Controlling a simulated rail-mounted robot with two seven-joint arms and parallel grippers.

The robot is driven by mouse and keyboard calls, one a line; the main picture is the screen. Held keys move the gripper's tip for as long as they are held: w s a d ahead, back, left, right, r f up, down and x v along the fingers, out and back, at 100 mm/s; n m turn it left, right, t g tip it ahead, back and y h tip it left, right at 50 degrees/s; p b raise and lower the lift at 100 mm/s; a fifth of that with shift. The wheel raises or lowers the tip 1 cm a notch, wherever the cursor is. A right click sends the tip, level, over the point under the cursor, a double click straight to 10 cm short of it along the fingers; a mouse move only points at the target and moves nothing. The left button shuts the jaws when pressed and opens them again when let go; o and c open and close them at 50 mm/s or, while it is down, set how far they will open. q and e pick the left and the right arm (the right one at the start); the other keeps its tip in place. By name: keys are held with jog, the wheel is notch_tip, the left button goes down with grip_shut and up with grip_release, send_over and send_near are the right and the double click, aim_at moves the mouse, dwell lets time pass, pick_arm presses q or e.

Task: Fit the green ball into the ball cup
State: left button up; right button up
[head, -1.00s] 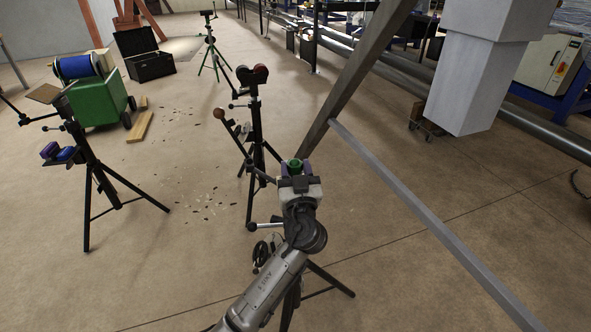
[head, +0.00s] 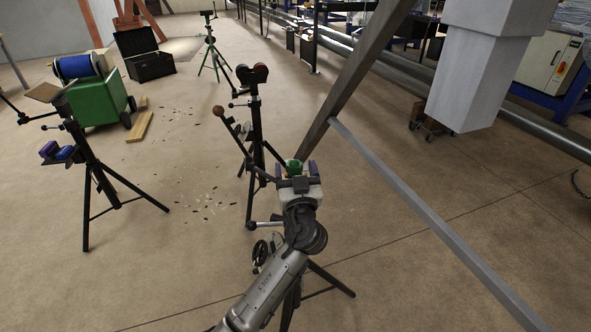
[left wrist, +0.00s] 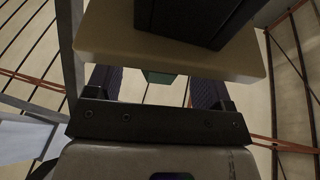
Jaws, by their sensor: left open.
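The green ball (head: 293,166) shows between the two purple fingers of my left gripper (head: 297,170) in the head view. The fingers stand open, with a gap between the right finger and the ball. In the left wrist view, a small green patch (left wrist: 159,77) shows between the purple fingers, partly covered by a pale block. The ball cup cannot be made out; the gripper hides what is under the ball. A black tripod stand (head: 330,279) shows below my left arm. My right gripper is in neither view.
Tripod stands (head: 256,130) with side arms stand close behind and left of my gripper; another (head: 92,170) is at the far left. A slanted grey beam (head: 345,95) and a long rail (head: 430,218) lie to the right.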

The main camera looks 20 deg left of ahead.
aim_at(296, 171)
pick_arm(q)
jog(key=shift+b+v, duration=0.4)
jog(key=shift+v, duration=1.55)
jog(key=shift+s+d+f, duration=0.15)
jog(key=shift+s+d, duration=0.1)
jog(key=shift+s, duration=0.2)
jog(key=shift+s+d+f, duration=0.1)
jog(key=shift+s+d, duration=0.15)
jog(key=shift+s, duration=0.15)
jog(key=p+v, duration=0.3)
jog(key=v, duration=1)
